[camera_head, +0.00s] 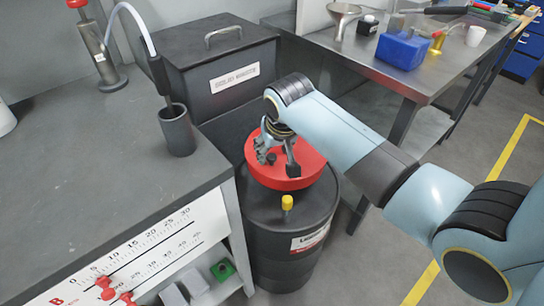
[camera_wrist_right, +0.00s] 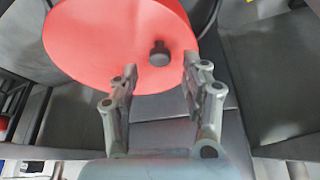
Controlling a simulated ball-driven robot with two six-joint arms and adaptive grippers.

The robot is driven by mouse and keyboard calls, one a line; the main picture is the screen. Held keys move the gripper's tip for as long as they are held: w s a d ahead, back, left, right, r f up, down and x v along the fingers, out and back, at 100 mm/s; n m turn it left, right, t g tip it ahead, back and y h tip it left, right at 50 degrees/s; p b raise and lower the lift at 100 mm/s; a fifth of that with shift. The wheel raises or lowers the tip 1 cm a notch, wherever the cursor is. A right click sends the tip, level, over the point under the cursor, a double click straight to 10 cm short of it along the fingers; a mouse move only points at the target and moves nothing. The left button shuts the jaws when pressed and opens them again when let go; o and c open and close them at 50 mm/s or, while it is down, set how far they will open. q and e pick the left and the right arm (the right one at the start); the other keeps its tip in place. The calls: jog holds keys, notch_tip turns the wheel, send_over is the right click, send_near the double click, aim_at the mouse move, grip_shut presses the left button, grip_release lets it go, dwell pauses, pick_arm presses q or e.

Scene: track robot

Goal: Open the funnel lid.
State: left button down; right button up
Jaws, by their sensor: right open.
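The red round funnel lid (camera_head: 292,174) sits closed on top of a black drum (camera_head: 290,232) in the head view. The lid (camera_wrist_right: 95,50) also fills the upper middle of the right wrist view, with a small dark knob (camera_wrist_right: 159,54) on it. My right gripper (camera_head: 274,160) is over the lid, pointing down. In the right wrist view its open fingers (camera_wrist_right: 158,75) stand on either side below the knob, with nothing held between them. Whether the fingers touch the lid is unclear. My left gripper is not in view.
A yellow cap (camera_head: 287,202) stands on the drum near the lid's front edge. A dark solid waste bin (camera_head: 222,75) stands behind. A workbench (camera_head: 90,170) is at left, and a steel table (camera_head: 375,68) with a blue box (camera_head: 402,50) is at back right.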

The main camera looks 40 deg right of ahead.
aim_at(272, 156)
jog(key=shift+b+x, duration=0.3)
jog(key=shift+x, duration=1.35)
jog(key=shift+c, duration=0.3)
grip_shut()
